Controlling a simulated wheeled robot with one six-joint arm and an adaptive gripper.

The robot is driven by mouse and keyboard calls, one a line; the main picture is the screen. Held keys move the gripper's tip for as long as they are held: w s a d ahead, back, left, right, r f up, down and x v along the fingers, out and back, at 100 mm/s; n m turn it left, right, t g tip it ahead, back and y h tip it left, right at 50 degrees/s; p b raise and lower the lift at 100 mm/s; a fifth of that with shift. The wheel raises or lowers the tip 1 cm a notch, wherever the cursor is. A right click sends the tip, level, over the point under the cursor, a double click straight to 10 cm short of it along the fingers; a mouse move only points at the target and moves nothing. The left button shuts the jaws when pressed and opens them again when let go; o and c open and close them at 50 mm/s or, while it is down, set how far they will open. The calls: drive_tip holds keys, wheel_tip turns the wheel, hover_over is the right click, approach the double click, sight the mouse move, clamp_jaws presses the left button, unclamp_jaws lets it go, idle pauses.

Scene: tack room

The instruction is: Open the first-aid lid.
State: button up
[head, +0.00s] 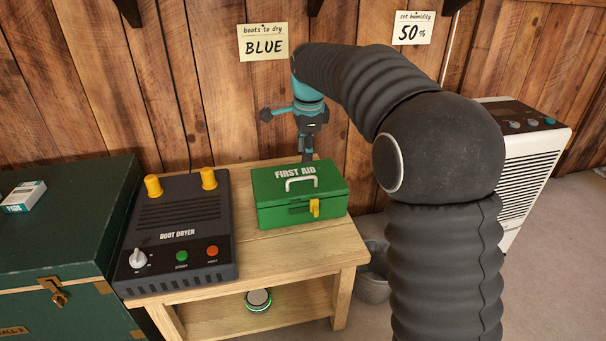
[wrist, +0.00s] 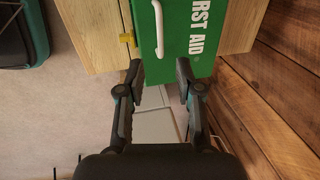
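The green first-aid box (head: 275,215) sits on the wooden bench with its lid (head: 325,180) shut. The lid has a white handle (head: 300,180) and FIRST AID lettering. A yellow latch (head: 314,208) is on the front face and also shows in the wrist view (wrist: 127,38). My gripper (head: 308,155) points down behind the box's back right part, and the box hides its tips in the head view. In the wrist view my gripper (wrist: 158,70) is open, with the lettered lid's right end (wrist: 175,68) showing between and beyond the fingers. Contact cannot be told.
A black boot dryer (head: 178,230) with yellow posts stands left of the box. A dark green trunk (head: 65,240) is at the far left. A white humidity unit (head: 530,165) and a grey bucket (head: 373,288) stand at the right. The plank wall (wrist: 275,95) is close behind.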

sight(304, 179)
drive_tip(key=f, duration=0.2)
drive_tip(key=w+f, duration=0.1)
drive_tip(key=f, duration=0.5)
drive_tip(key=shift+w+a+f+b, duration=0.1)
drive_tip(key=shift+w+a+b, duration=0.1)
drive_tip(key=shift+w+b, duration=0.15)
drive_tip(key=shift+c, duration=0.2)
drive_tip(key=shift+s, duration=0.1)
clamp_jaws()
